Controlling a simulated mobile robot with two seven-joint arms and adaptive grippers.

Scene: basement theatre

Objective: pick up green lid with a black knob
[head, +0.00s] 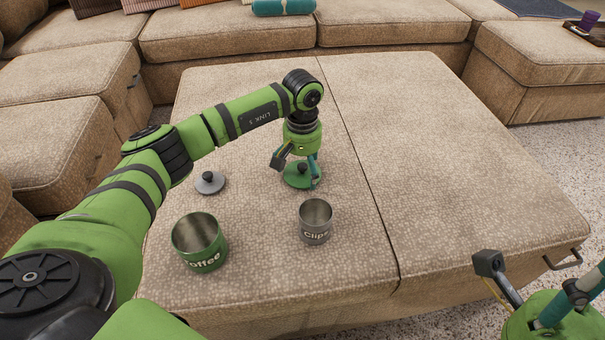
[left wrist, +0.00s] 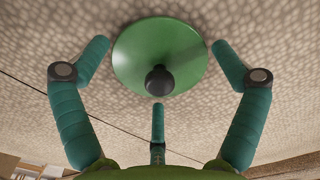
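The green lid (head: 299,181) with a black knob lies flat on the beige ottoman. My left gripper (head: 296,168) points down just above it, with its fingers spread. In the left wrist view the green lid (left wrist: 140,45) and its black knob (left wrist: 159,81) show between the open fingers (left wrist: 158,80). The fingers look apart from the knob. In the head view the gripper hides part of the lid. My right gripper (head: 538,278) is at the lower right, its fingers spread and empty, partly cut off by the frame.
A green can marked "Coffee" (head: 201,245) and a grey can marked "Clips" (head: 315,222) stand open in front of the lid. A grey lid with a black knob (head: 210,183) lies to the left. The ottoman's right half (head: 430,150) is clear. Sofas (head: 230,35) surround it.

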